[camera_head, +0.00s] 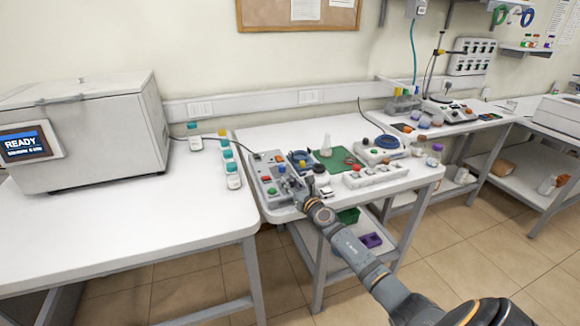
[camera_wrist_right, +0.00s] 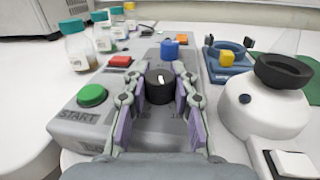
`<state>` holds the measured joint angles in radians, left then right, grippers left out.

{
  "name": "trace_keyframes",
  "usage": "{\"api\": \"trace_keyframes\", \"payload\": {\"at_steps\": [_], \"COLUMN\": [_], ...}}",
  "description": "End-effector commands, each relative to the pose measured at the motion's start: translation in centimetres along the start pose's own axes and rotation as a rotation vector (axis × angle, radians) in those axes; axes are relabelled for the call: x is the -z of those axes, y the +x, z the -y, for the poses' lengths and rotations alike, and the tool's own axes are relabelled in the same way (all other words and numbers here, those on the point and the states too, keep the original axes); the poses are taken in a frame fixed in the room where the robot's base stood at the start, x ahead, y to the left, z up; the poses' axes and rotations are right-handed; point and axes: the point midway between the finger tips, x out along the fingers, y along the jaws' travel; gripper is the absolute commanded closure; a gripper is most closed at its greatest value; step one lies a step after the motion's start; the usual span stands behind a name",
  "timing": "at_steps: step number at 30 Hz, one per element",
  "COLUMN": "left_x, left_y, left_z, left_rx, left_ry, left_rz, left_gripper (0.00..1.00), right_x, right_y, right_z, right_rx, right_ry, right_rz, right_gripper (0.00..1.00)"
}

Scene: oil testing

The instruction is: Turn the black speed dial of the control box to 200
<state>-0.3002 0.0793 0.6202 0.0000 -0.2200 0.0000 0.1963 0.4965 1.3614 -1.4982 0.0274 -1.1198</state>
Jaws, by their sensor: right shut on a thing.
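The grey control box (camera_head: 263,176) stands at the left end of the middle table, and it fills the centre of the right wrist view (camera_wrist_right: 75,125). Its black speed dial (camera_wrist_right: 159,86) has a white mark and printed numbers in front of it, partly hidden. My right gripper (camera_head: 290,186) reaches the box from the front right. In the right wrist view the right gripper (camera_wrist_right: 160,92) has one finger on each side of the black dial, shut on it. A green START button (camera_wrist_right: 92,95), a red button (camera_wrist_right: 120,61) and a blue knob (camera_wrist_right: 169,49) are on the box. My left gripper is not seen.
Several capped bottles (camera_wrist_right: 79,46) stand left of the box. A white device with a black ring (camera_wrist_right: 265,105) stands close on the right. A blue holder (camera_wrist_right: 228,57) is behind it. A READY-screen machine (camera_head: 85,130) sits on the left table, whose front is clear.

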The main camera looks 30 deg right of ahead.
Motion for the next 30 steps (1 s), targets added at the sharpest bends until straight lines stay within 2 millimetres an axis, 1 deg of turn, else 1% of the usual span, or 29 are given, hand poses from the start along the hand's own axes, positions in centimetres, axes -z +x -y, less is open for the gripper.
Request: {"api": "trace_keyframes", "payload": {"at_steps": [1,3,6,9,18,24,30], "left_x": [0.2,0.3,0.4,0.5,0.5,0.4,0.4], "left_y": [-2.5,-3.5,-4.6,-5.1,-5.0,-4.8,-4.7], "left_z": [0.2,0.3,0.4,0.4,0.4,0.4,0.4], "left_rx": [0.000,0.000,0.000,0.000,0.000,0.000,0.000], "left_ry": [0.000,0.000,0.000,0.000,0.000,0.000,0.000], "left_rz": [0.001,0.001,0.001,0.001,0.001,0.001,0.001], "left_gripper": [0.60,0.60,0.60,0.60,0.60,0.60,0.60], "right_x": [-1.2,-1.0,-0.7,-0.4,0.1,0.1,0.1], "right_y": [0.0,0.0,0.0,0.0,0.0,0.0,-0.1], "right_z": [-0.2,-0.2,-0.2,-0.2,-0.1,0.0,0.0], "right_rx": [0.045,0.110,0.199,0.283,0.477,0.548,0.578], "right_ry": [0.007,0.008,0.005,0.004,0.002,0.001,0.000], "right_rz": [0.000,0.003,0.007,0.011,0.019,0.020,0.020], "right_gripper": [1.00,1.00,1.00,1.00,1.00,1.00,1.00]}}
